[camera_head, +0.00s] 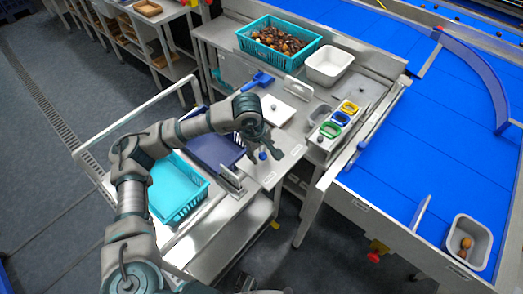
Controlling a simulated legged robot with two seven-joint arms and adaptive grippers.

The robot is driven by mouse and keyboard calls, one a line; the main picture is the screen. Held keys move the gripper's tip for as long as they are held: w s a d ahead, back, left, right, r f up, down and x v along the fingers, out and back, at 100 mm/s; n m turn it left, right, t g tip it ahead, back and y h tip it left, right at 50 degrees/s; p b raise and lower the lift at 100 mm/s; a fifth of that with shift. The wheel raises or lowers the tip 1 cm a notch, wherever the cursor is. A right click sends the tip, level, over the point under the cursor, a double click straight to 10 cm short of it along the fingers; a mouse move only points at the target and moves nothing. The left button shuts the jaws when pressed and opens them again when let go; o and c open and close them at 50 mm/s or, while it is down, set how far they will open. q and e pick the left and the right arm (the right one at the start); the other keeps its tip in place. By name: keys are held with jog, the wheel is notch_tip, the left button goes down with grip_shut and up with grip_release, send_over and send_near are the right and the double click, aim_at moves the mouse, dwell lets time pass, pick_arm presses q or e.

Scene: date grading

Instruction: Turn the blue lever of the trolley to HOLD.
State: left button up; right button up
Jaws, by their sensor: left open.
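The trolley (205,205) stands left of centre, with a pale push frame at its left. A small blue part (263,155), which looks like the blue lever, shows on the grey top at its right end. My left gripper (264,152) reaches over it from the left, open, with its fingers around or just above the blue part. I cannot tell whether they touch it. Small pale labels lie on the plate near it, too small to read. The lever's direction cannot be made out. My right gripper is not in view.
A teal crate (156,190) and a dark blue crate (205,140) sit on the trolley. Behind are a teal basket of dates (242,40), a white tub (329,58) and a blue scoop (262,78). Coloured handled pieces (331,130) stand right. The blue conveyor (410,150) fills the right.

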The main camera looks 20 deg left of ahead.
pick_arm(q)
notch_tip(320, 180, up, 12)
jog(key=s+a, duration=0.1)
jog(key=shift+s+a+f, duration=0.2)
jog(key=shift+s, duration=0.15)
